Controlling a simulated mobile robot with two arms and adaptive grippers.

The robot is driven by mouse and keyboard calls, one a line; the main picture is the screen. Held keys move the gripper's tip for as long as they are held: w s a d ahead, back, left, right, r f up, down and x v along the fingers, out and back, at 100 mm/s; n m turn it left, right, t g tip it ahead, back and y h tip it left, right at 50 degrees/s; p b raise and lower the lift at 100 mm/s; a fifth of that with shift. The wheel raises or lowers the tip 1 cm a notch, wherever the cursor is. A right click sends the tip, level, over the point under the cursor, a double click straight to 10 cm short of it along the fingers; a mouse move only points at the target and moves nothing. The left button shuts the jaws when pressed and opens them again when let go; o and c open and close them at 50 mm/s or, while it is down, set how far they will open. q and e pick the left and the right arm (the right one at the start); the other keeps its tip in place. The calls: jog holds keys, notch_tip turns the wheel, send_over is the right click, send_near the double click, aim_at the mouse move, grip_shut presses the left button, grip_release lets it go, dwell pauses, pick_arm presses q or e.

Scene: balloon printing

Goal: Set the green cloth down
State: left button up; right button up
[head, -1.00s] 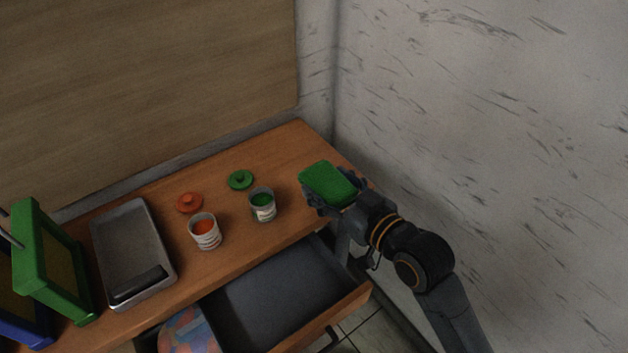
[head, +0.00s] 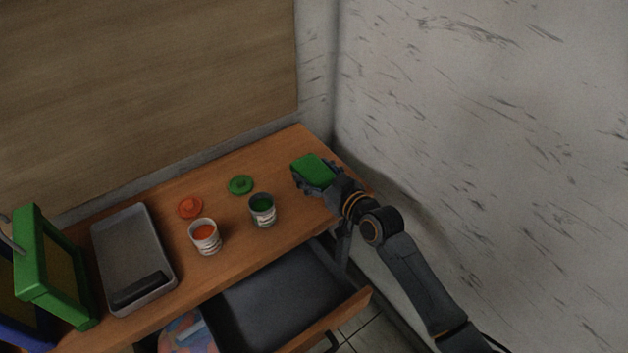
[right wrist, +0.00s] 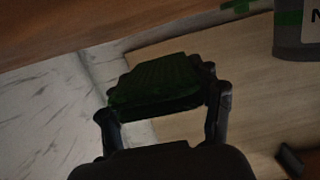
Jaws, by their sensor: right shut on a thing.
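The green cloth (head: 312,169), a thick folded-looking block, is near the right end of the wooden table (head: 290,232). My right gripper (head: 322,178) is shut on it, coming in from the right. In the right wrist view the cloth (right wrist: 158,84) sits between the two fingers (right wrist: 163,112), dark and shaded. It appears close to the tabletop; I cannot tell whether it touches. The fingers are partly hidden under the cloth in the head view. My left gripper is not in view.
A green paint can (head: 262,211), a green lid (head: 241,185), an orange can (head: 205,237) and an orange lid (head: 190,207) stand left of the cloth. A grey tray (head: 130,245) and green frame (head: 45,265) are farther left. An open drawer (head: 280,300) juts out in front.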

jog(key=shift+w+f, duration=0.25)
jog(key=shift+f, duration=0.05)
jog(key=f, duration=0.3)
jog(key=shift+w+a+f, duration=0.1)
jog(key=shift+w+f, duration=0.1)
jog(key=shift+w, duration=0.15)
jog(key=shift+s, duration=0.1)
jog(key=shift+f+b, duration=0.2)
jog(key=shift+b, duration=0.2)
jog(key=o, duration=1)
jog(key=shift+o, duration=0.2)
jog(key=b+v, duration=0.1)
jog(key=v, duration=1.2)
jog(key=shift+s, duration=0.55)
